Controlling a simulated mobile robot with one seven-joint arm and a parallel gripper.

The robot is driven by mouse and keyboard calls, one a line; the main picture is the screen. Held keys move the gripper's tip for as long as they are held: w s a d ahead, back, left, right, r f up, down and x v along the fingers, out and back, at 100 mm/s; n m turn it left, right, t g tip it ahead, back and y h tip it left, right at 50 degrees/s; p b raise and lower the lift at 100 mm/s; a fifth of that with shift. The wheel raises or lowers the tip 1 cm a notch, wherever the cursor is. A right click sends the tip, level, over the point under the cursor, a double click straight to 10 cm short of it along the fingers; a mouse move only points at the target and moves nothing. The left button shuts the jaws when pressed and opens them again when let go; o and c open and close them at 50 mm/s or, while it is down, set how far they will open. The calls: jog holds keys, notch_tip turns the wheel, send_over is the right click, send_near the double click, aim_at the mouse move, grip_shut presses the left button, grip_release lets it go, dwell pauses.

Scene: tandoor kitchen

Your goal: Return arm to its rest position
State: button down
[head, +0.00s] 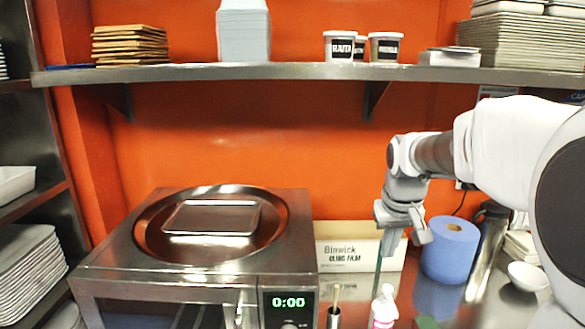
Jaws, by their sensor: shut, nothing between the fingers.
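My arm reaches in from the right edge of the head view. Its white and grey links bend down at the wrist. My gripper (392,243) points downward, in front of the right part of a cardboard cling film box (338,255) and left of a blue paper roll (450,250). The fingers are shut and hold nothing. They are small in the picture, and I cannot tell how far they are from the box.
A steel oven (190,283) with a round top opening stands at the left, a metal tray (212,218) on it. A white bottle (384,308), a small cup (334,316) and a white bowl (528,276) stand on the counter. A steel shelf (300,71) spans above.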

jog(key=s+a+t, duration=0.1)
jog(key=s+a, duration=0.1)
jog(key=s, duration=1)
jog(key=s+a+f+t+b, duration=0.1)
jog(key=s+a, duration=0.2)
jog(key=s, duration=0.9)
jog(key=shift+a+y+b, duration=0.15)
jog(key=shift+y+b, duration=0.15)
